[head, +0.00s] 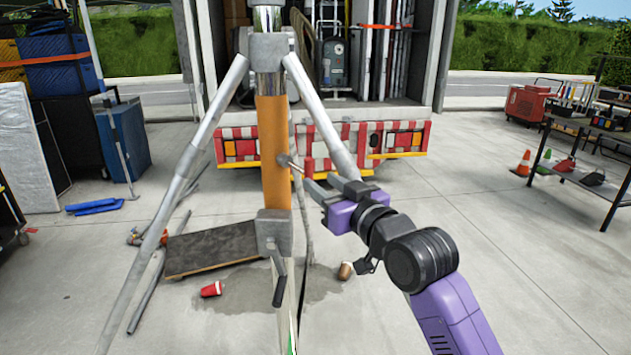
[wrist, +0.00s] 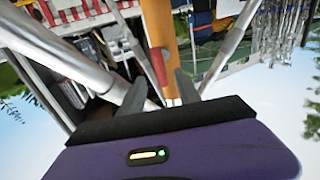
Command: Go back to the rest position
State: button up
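My gripper (head: 318,182) is at the end of my purple arm, just right of a tall metal stand with an orange column section (head: 273,150). Its two fingers are apart with nothing held between them. They point toward the stand, near a small rod with a knob (head: 285,160) that sticks out from the column. In the wrist view the gripper (wrist: 158,88) also shows open. The orange column (wrist: 160,28) and a red, rounded piece (wrist: 159,66) lie beyond the fingertips. I cannot tell whether a finger touches the stand's slanted silver leg (head: 322,118).
A truck with a red-and-white striped bumper (head: 398,138) stands behind. A dark board (head: 212,249), a red cup (head: 211,289) and a brown cup (head: 345,271) are on the floor. A dark table (head: 582,135) and orange cones (head: 522,164) stand right. Floor between is open.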

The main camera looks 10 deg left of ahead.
jog(key=shift+v, duration=0.9)
jog(key=s+d+r+m+t+h, duration=0.1)
jog(key=s+d+r+m+t, duration=0.25)
jog(key=s+d+t, duration=0.2)
jog(key=s+d+f+m+t+h, duration=0.1)
jog(key=s+d+f+m+h, duration=0.25)
jog(key=s+d+f, duration=0.5)
jog(key=s+d+f+m+h, duration=0.3)
jog(key=s+d+f+h, duration=0.2)
jog(key=s+f, duration=0.55)
jog(key=s+d+f+n+g, duration=0.1)
jog(key=s+d+f+g, duration=0.1)
jog(key=s, duration=1.2)
jog(key=s+d+f+n+g+h, duration=0.1)
jog(key=s+d+f+g, duration=0.2)
jog(key=s, duration=1.2)
notch_tip(320, 180, down, 3)
jog(key=shift+d+f+n+g, duration=0.15)
jog(key=shift+d+n+g, duration=0.15)
jog(key=shift+g, duration=0.25)
